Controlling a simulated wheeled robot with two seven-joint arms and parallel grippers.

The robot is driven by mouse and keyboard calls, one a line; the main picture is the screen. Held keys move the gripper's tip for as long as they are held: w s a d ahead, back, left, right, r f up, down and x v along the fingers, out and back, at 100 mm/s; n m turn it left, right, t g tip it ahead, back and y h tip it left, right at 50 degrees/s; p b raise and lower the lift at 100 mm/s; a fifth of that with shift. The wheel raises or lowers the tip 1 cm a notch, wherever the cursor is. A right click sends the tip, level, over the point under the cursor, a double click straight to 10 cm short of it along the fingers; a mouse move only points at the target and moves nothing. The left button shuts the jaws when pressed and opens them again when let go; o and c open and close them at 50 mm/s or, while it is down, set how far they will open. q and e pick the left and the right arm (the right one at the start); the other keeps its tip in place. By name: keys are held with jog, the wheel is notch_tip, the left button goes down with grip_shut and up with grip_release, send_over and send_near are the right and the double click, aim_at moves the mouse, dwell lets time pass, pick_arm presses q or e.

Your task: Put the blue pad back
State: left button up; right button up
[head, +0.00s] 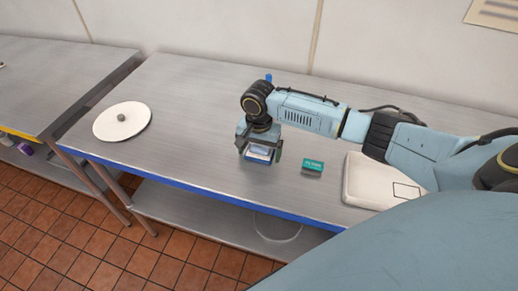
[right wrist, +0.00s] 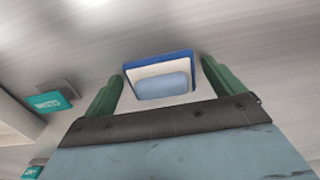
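The blue pad (right wrist: 162,87) is a light-blue block on a white layer with a darker blue edge. In the right wrist view it lies between and just past the green fingers of my right gripper (right wrist: 161,82), with gaps showing at its sides. In the head view, the right gripper (head: 259,152) points down over the steel table near its front edge, with the white and blue piece (head: 258,153) partly hidden under it. The fingers stand apart, not visibly pressing on the pad. My left gripper is not in view.
A small teal box (head: 312,167) stands right of the gripper on the steel table (head: 190,105). A white disc with a grey knob (head: 121,121) lies at left. A white slab (head: 365,182) lies at right. A small blue item (head: 268,77) shows behind my arm.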

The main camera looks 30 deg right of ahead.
aim_at(259, 148)
jog(key=shift+o, duration=0.2)
jog(key=shift+b, duration=1.15)
notch_tip(259, 148, up, 14)
jog(key=p, duration=0.1)
jog(key=shift+w+d+f, duration=0.2)
jog(key=shift+w, duration=0.05)
jog(key=shift+s, duration=0.1)
